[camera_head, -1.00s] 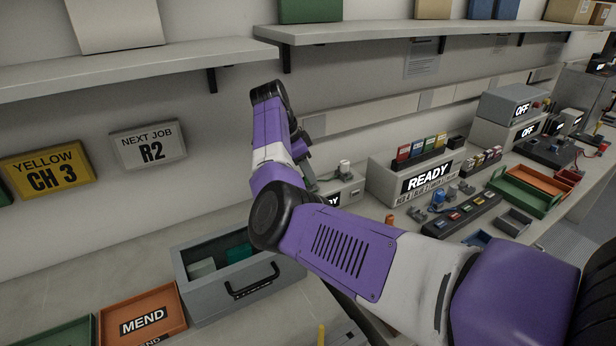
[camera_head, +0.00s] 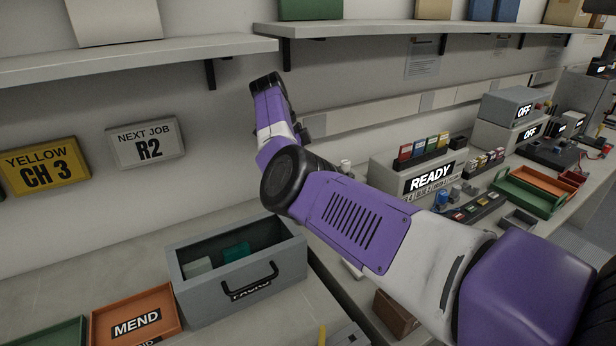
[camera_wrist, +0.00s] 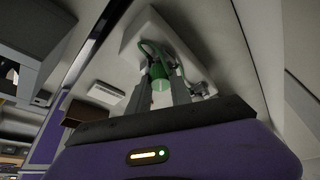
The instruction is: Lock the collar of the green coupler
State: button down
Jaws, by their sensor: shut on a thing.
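In the wrist view the green coupler (camera_wrist: 159,72) stands at the middle, with a green hose curving from its upper left. My gripper (camera_wrist: 160,88) has its fingers closed on either side of it, touching it. A pale block or plate (camera_wrist: 192,60) lies behind it, with a small grey fitting to the right. I cannot tell how far the collar is turned. In the head view my arm hides the gripper and the coupler.
A grey open-topped box (camera_head: 240,290) stands beside the orange MEND tray (camera_head: 135,318). A brown block (camera_head: 395,315) lies below my arm. Shelves run along the wall above.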

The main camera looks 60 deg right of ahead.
jog(key=shift+f+m, duration=0.3)
jog(key=c, duration=1.1)
grip_release()
jog(key=shift+a, duration=0.1)
jog(key=shift+c, duration=0.7)
jog(key=shift+o, duration=0.3)
jog(key=shift+r, duration=0.1)
